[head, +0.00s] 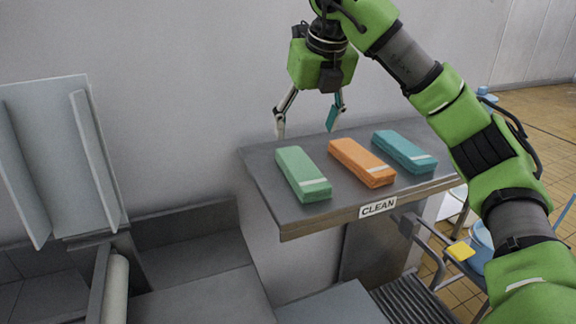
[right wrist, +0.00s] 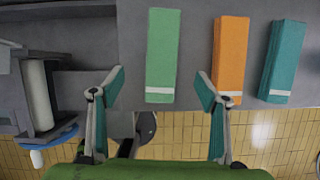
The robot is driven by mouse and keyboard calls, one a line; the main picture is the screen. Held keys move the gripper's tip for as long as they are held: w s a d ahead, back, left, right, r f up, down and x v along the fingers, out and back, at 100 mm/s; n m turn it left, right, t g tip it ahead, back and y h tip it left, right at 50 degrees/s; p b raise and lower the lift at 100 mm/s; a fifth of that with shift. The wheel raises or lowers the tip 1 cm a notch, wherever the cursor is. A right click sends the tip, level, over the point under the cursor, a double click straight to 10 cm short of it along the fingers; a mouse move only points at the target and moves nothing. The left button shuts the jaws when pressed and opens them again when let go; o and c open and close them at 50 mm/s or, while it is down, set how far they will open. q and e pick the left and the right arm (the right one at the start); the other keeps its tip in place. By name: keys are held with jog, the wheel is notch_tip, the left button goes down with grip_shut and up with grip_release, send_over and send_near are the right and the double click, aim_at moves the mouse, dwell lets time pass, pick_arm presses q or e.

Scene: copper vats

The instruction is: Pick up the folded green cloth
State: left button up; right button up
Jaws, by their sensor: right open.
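The folded green cloth (head: 302,172) is a light green block with a pale stripe, lying flat at the left of the metal shelf (head: 290,226). My right gripper (head: 307,122) is open and empty above the back of the shelf, apart from the cloth. In the right wrist view the green cloth (right wrist: 162,55) lies beyond the gap between the open fingertips (right wrist: 160,87). My left gripper does not show in the head view.
A folded orange cloth (head: 361,162) and a folded teal cloth (head: 404,151) lie to the right of the green one. A "CLEAN" label (head: 378,207) is on the shelf's front edge. The wall (head: 190,100) is close behind. A blue bucket (head: 481,243) stands at the right.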

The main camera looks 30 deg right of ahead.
jog(key=p, duration=0.1)
send_over(301, 166)
jog(key=s, duration=0.2)
notch_tip(301, 166, down, 6)
jog(key=shift+f, duration=0.25)
jog(key=shift+w+a+f, duration=0.1)
jog(key=shift+w+f, duration=0.15)
jog(key=p+x, duration=0.2)
jog(key=x, duration=0.2)
jog(key=shift+s+f+p, duration=0.1)
jog(key=shift+s+p, duration=0.2)
jog(key=shift+p, duration=0.1)
jog(key=shift+w+f, duration=0.25)
jog(key=shift+f, duration=0.3)
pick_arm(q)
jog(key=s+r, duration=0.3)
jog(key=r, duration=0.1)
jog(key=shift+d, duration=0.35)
pick_arm(e)
jog(key=c, duration=1.4)
